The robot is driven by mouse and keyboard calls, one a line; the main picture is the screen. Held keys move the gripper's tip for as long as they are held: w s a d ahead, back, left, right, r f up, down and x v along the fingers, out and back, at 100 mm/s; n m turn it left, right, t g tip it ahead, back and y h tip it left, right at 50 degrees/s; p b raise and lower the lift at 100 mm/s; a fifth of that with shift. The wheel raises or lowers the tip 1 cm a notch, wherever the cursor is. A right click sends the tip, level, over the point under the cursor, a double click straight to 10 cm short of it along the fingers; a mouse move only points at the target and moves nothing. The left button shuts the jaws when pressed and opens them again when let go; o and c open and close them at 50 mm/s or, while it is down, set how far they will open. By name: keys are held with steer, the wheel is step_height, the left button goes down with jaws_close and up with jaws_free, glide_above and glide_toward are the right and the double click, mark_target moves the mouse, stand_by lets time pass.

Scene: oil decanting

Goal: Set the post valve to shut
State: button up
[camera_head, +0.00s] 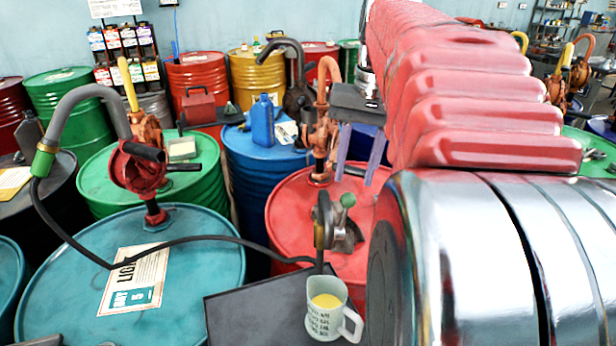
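The post valve (323,225) stands at lower centre, a round metal body at the end of a black hose (200,239), above a dark tray (255,312). A green knob (348,200) sits at its upper right, seemingly on its handle; whether the valve is open or shut I cannot tell. A pale measuring jug (328,310) with yellow liquid stands below it. My gripper (357,172) points down above and slightly right of the knob. Its two purple-grey fingers are apart, with nothing visible held between them. The red and chrome arm hides much of the right side.
A teal drum (190,295) with a label and a red hand pump (140,165) stands at left. A red drum (290,205) with an orange pump (320,135) stands behind the valve. Green, blue and yellow drums crowd the back. A blue can (262,122) stands on the blue drum.

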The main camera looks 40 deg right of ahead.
mark_target(349, 194)
steer(key=f, duration=0.5)
steer(key=shift+w+a+f, duration=0.2)
steer(key=shift+f, duration=0.2)
steer(key=shift+c, duration=0.6)
jaws_close()
